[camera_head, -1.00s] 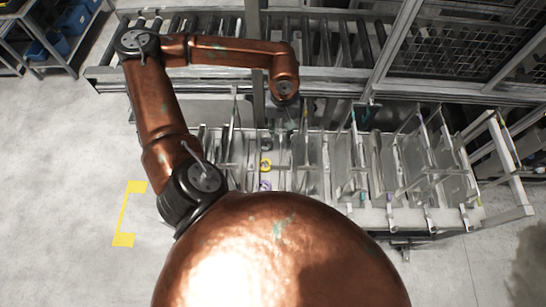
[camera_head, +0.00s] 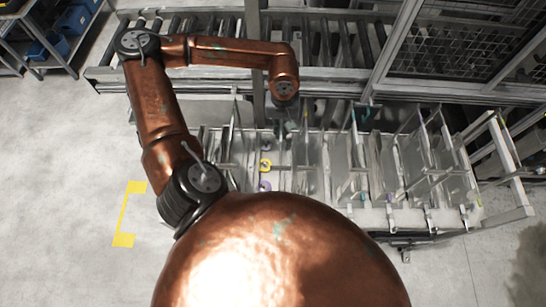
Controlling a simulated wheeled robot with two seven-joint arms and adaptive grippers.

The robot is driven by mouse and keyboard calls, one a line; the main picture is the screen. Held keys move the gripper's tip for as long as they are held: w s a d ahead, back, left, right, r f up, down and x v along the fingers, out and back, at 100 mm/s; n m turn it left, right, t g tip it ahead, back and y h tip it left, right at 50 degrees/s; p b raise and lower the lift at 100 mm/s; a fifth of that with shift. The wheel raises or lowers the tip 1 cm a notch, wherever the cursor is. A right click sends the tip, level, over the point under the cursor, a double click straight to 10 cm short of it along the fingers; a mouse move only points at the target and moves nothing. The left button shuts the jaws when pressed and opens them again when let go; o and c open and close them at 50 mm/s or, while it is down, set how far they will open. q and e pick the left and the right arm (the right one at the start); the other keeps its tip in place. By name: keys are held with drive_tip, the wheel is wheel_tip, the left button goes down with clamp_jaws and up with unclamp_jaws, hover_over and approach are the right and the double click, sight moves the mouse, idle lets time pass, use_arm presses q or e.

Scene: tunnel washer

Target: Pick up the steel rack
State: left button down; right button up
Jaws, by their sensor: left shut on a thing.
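My left arm reaches over the long metal cart. My left gripper (camera_head: 289,127) is small in view, partly hidden under its own wrist, and shut on the steel rack (camera_head: 305,158). The rack is a thin, upright grey metal piece among similar ones, and its edges are hard to separate from theirs. I cannot tell whether it is clear of the cart. My right gripper is not in view.
Several similar upright metal pieces (camera_head: 437,145) stand close together at the cart's right. Yellow (camera_head: 265,165) and purple (camera_head: 265,186) parts lie left of the held rack. A roller conveyor (camera_head: 213,75) runs behind.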

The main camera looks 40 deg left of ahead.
use_arm(q)
drive_tip(key=shift+r, duration=0.1)
idle(0.7)
drive_tip(key=shift+r+p, duration=0.3)
drive_tip(key=shift+p, duration=0.2)
wheel_tip(320, 180, up, 18)
drive_tip(key=b, duration=0.3)
drive_tip(key=shift+f, duration=0.15)
idle(1.0)
